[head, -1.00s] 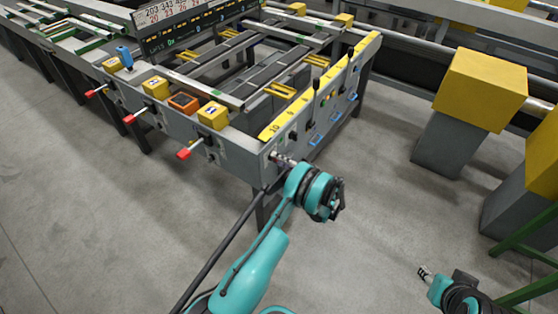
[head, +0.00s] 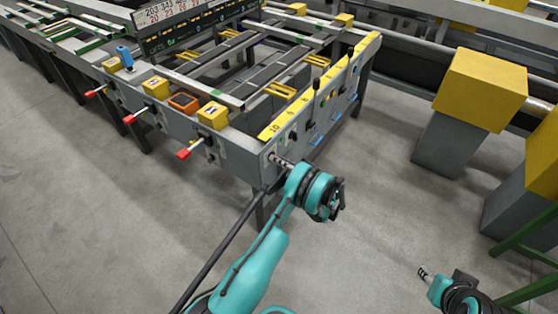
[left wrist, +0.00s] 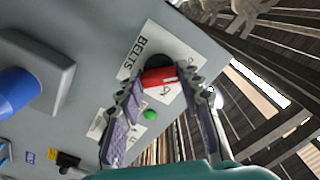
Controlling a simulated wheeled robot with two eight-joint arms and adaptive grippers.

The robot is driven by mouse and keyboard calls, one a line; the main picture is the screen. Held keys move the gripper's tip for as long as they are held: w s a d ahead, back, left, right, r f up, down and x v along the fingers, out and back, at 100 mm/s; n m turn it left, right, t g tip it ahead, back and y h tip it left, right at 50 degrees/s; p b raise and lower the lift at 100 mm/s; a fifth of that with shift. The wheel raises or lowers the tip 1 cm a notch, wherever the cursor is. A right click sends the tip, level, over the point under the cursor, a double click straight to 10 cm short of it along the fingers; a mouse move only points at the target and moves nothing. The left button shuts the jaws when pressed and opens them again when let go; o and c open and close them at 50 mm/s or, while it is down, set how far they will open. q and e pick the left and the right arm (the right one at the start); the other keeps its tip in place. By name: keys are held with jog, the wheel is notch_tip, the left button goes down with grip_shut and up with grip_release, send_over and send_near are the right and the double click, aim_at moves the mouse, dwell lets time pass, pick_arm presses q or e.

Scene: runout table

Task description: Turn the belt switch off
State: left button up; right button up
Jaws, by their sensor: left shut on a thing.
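The belt switch shows in the left wrist view as a red handle (left wrist: 157,77) on a round black base, set on a white plate (left wrist: 136,62) lettered BELTS. My left gripper (left wrist: 161,88) has its two fingers on either side of the red handle and is shut on it. In the head view my left gripper (head: 279,160) is at the near corner of the grey runout table (head: 235,155), and the switch is hidden there. My right gripper (head: 424,273) is low at the right, away from the table; its finger opening is too small to tell.
A green lamp or button (left wrist: 150,115) lies just below the switch. A blue handle (left wrist: 18,90) on a grey block sticks out to the left. Red-tipped levers (head: 184,154) project from the table's front. Yellow-topped posts (head: 485,85) stand at right, with open floor between.

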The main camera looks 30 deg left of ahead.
dwell(0.3)
pick_arm(q)
jog(key=o, duration=1.2)
jog(key=shift+c, duration=0.2)
jog(key=s+d, duration=0.1)
jog(key=d, duration=1.1)
